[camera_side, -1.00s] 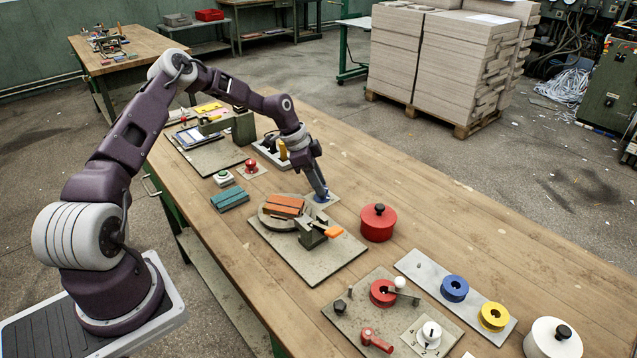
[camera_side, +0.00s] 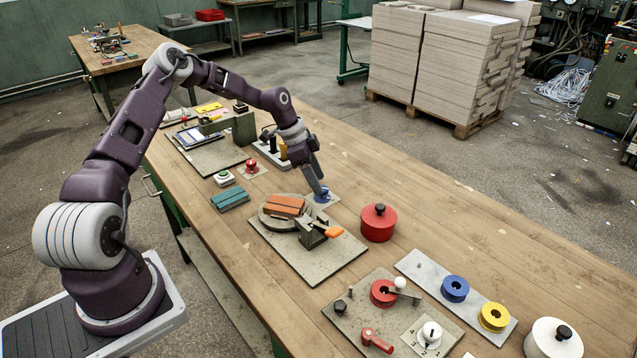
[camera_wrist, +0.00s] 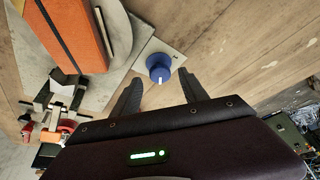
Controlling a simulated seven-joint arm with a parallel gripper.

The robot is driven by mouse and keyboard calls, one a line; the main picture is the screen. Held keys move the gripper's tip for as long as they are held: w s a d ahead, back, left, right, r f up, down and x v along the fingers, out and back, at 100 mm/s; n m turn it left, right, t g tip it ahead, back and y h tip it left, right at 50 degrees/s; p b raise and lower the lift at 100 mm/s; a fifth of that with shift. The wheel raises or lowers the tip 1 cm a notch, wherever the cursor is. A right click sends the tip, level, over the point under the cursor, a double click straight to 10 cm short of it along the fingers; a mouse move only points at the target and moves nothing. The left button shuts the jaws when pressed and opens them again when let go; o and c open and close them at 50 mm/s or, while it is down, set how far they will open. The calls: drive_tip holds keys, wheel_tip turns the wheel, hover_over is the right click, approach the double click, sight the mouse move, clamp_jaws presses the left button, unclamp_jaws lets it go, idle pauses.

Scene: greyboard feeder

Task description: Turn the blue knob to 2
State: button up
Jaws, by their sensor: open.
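The blue knob (camera_wrist: 159,69) sits on a small pale plate (camera_wrist: 172,46) on the bench, with a white pointer line on its near side in the wrist view. A small mark shows on the plate, too small to read. In the side view the knob (camera_side: 323,192) is partly hidden by my gripper. My gripper (camera_wrist: 160,82) is open, its two dark fingers apart, one on each side of the knob's near edge in the wrist view. In the side view my gripper (camera_side: 321,187) is tilted down at the knob. I cannot tell whether the fingers touch it.
A turntable with an orange-brown block (camera_side: 285,205) and an orange-handled clamp (camera_side: 325,232) stands close by the knob. A red lidded pot (camera_side: 378,223) is to its right. A white knob (camera_side: 429,333) is near the front. Bare wood lies behind the knob.

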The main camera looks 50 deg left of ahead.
drive_tip(key=v, duration=0.5)
drive_tip(key=shift+r, duration=0.2)
drive_tip(key=shift+s, duration=0.1)
drive_tip(key=s+d+r+n+y, duration=0.1)
drive_tip(key=s+d+r+y, duration=0.1)
drive_tip(key=s+d+r, duration=0.6)
drive_tip(key=s+d+r+n+y, duration=0.1)
drive_tip(key=s+d+r+y, duration=0.1)
drive_tip(key=s+d+r, duration=0.6)
drive_tip(key=s+d+r+n+t, duration=0.1)
drive_tip(key=s+d+r+n, duration=0.1)
drive_tip(key=s, duration=0.7)
drive_tip(key=s+d+r+n+t+h, duration=0.1)
drive_tip(key=s+d+r+n, duration=0.2)
drive_tip(key=s, duration=0.6)
drive_tip(key=shift+r+n, duration=0.35)
drive_tip(key=shift+n, duration=0.35)
